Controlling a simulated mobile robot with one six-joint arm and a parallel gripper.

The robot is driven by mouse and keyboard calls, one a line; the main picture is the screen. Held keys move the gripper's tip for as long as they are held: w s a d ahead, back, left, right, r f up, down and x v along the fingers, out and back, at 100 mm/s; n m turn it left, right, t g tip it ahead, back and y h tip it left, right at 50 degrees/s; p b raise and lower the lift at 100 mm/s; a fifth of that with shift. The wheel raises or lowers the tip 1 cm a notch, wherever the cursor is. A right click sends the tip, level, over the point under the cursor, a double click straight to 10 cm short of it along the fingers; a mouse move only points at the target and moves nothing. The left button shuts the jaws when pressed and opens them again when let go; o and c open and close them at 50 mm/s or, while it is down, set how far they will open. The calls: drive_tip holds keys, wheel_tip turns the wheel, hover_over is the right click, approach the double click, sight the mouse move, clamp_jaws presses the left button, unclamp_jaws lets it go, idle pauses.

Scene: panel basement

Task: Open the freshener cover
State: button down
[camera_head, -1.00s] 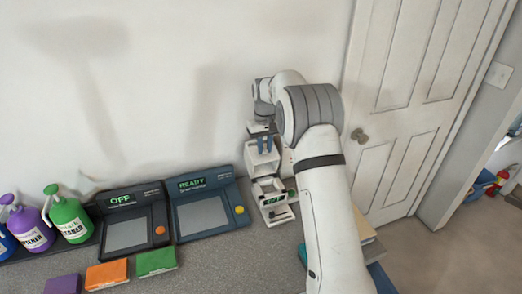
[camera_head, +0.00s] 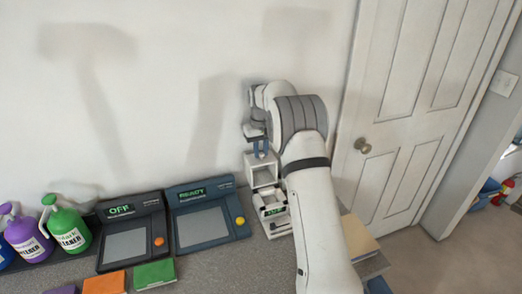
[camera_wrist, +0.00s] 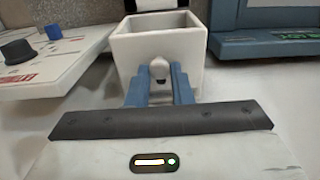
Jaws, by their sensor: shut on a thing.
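The freshener is a small white unit on the counter, right of the dark consoles in the head view. Its lower body (camera_head: 277,228) has a small green display. Its white, box-like cover (camera_head: 249,176) stands raised above and behind the body, hollow side showing. In the wrist view the cover (camera_wrist: 130,60) is an open square box with a pale knob (camera_wrist: 159,69) on its near wall. My gripper (camera_head: 262,148) has blue fingers, which also show in the wrist view (camera_wrist: 159,82), shut around the knob. The hinge is hidden.
A blue console (camera_head: 205,227) reading READY stands just left of the freshener. A dark console (camera_head: 126,244) reading OFF is beyond it, then green (camera_head: 68,233) and purple (camera_head: 30,240) bottles. Books (camera_head: 360,240) lie right of my arm, near a door (camera_head: 395,150).

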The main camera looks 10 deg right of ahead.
drive_tip(key=shift+w+a, duration=0.1)
drive_tip(key=shift+w, duration=0.1)
drive_tip(key=c, duration=1.7)
unclamp_jaws()
drive_tip(key=shift+w+f, duration=0.1)
drive_tip(key=shift+o, duration=0.8)
drive_tip(key=shift+w+f, duration=0.25)
drive_tip(key=shift+w, duration=0.05)
drive_tip(key=shift+o, duration=1.1)
drive_tip(key=shift+s+r, duration=0.1)
drive_tip(key=shift+s, duration=0.05)
wheel_tip(320, 180, up, 8)
drive_tip(key=b, duration=0.1)
